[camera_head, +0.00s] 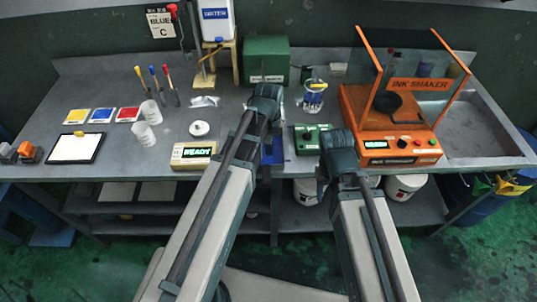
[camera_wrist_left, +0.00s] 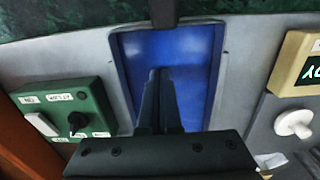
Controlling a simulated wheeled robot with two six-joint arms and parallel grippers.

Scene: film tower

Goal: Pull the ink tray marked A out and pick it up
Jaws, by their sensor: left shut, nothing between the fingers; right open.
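No letter A is readable in either view, so I cannot tell for certain which thing is the ink tray marked A. A blue rectangular recess or tray with a grey rim (camera_wrist_left: 204,50) lies at the bench's front edge; a strip of blue (camera_head: 273,150) shows beside my left gripper in the head view. My left gripper (camera_head: 266,97) is shut and empty, and in the wrist view its fingers (camera_wrist_left: 161,74) are over the blue surface; contact is unclear. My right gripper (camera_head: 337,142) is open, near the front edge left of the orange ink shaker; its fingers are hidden.
The READY box (camera_head: 193,155) stands left of the blue area and a green control box (camera_head: 308,139) right of it. The orange ink shaker (camera_head: 390,145) is further right. Yellow, blue and red cards (camera_head: 101,115) and a dark-framed white plate (camera_head: 76,147) lie at left.

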